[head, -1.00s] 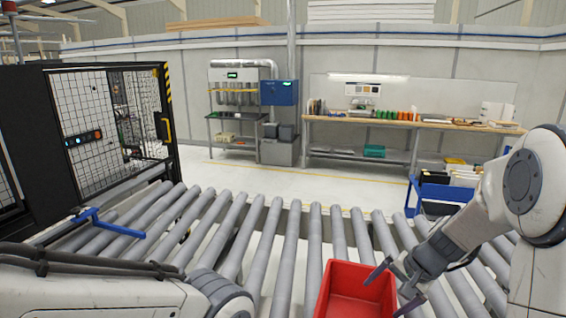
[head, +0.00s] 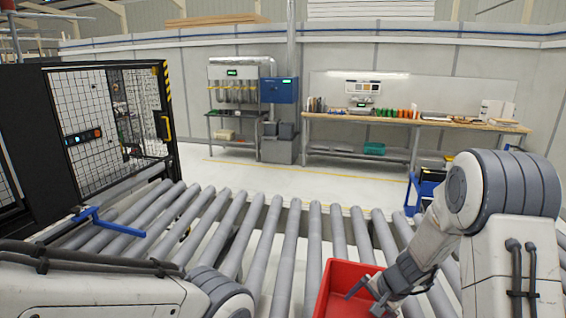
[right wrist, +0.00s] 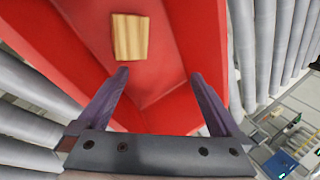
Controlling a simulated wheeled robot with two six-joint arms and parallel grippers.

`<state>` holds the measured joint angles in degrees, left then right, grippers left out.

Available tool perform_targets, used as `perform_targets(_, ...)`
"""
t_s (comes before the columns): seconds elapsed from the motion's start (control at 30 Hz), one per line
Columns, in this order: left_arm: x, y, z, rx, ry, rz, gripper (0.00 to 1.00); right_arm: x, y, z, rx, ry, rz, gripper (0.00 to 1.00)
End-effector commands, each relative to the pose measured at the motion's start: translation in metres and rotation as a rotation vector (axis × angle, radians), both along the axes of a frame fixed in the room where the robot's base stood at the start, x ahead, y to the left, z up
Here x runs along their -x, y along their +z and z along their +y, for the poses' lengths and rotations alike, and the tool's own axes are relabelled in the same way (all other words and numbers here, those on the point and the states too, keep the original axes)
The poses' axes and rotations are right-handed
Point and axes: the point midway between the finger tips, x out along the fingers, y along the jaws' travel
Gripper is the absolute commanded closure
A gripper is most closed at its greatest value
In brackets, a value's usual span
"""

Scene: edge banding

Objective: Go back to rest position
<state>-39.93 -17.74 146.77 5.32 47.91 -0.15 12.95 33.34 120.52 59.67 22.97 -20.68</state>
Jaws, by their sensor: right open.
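My right gripper (head: 366,298) is open and empty, over the red bin (head: 340,276) on the roller conveyor. In the right wrist view its two fingers (right wrist: 158,78) stand wide apart, pointing into the bin (right wrist: 90,48). A small light-wood block (right wrist: 130,37) lies inside the bin beyond the fingertips, apart from them. The block cannot be made out in the head view. My left arm lies low at the left of the head view, and its gripper is out of the picture.
The roller conveyor (head: 228,232) runs across the front. A blue bracket (head: 112,224) sits at its left, beside a black mesh enclosure (head: 88,122). A blue cart (head: 424,186) stands behind my right arm. A workbench (head: 412,121) lines the back wall, with open floor before it.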

Motion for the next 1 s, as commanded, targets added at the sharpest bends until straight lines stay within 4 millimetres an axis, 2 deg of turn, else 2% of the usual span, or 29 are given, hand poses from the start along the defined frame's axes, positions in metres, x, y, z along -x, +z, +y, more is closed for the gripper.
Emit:
perform_targets(0.03, -0.001, 0.017, -0.001, 0.001, -0.001, -0.002, 0.0, -0.001, 0.021, -0.001, 0.002, 0.001, -0.006, 0.0)
perform_targets(0.3, -0.001, 0.034, 0.0, 0.001, -0.005, -0.002, 0.0, -0.001, 0.046, 0.0, -0.001, -0.001, -0.003, 0.0)
perform_targets(0.77, -0.001, 0.035, 0.0, 0.001, -0.006, -0.002, 0.0, -0.001, 0.047, -0.001, 0.0, 0.0, -0.004, 0.0)
perform_targets(1.0, -0.001, 0.025, 0.0, 0.001, -0.005, -0.002, 0.0, 0.0, 0.035, 0.0, -0.001, -0.001, -0.002, 0.0)
